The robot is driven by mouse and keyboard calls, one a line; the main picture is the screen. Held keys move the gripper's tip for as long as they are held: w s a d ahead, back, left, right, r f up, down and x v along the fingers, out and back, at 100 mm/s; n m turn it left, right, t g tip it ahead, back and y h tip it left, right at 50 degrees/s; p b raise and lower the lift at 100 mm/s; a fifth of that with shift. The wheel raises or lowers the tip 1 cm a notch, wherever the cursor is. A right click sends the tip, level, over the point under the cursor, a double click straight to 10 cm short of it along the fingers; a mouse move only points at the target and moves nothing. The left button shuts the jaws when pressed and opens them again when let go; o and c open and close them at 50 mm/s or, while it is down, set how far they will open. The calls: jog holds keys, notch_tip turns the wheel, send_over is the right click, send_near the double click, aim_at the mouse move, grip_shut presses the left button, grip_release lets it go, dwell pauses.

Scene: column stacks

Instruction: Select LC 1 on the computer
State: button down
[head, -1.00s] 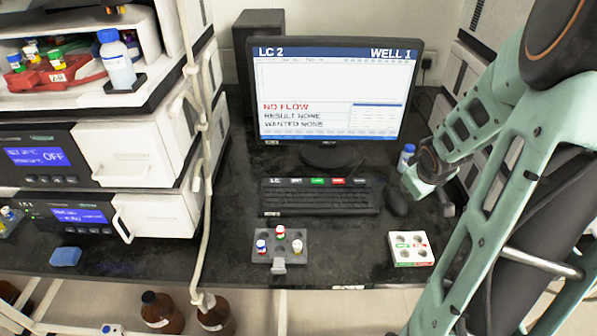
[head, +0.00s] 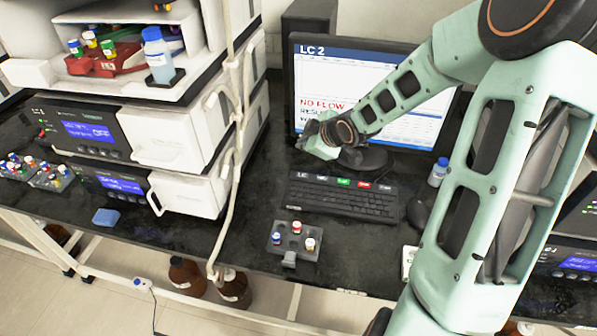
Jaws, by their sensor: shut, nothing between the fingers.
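The computer monitor (head: 345,68) stands at the back of the bench. My gripper (head: 305,145) is shut and empty. In the picture it is just above the keyboard's left end, in front of the screen's lower edge. I cannot tell its height over the keys.
A grey vial rack (head: 291,249) with several vials stands in front of the keyboard. A mouse (head: 418,212) and a small blue-capped bottle (head: 438,172) are to the right. Stacked instruments (head: 180,150) fill the left side, with a hanging white tube (head: 233,130) at their edge.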

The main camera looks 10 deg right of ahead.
aim_at(303, 177)
dwell(0.4)
notch_tip(303, 177, down, 9)
jog(key=b, duration=0.8)
jog(key=shift+r+b, duration=0.1)
jog(key=shift+b, duration=0.2)
dwell(0.9)
jog(key=shift+f+b, duration=0.3)
jog(key=shift+f, duration=0.1)
jog(key=shift+f+b, duration=0.3)
jog(key=shift+f, duration=0.15)
dwell(0.4)
dwell(0.4)
jog(key=shift+r+p, duration=0.9)
jog(key=shift+p, duration=0.05)
notch_tip(303, 177, up, 5)
jog(key=p, duration=0.5)
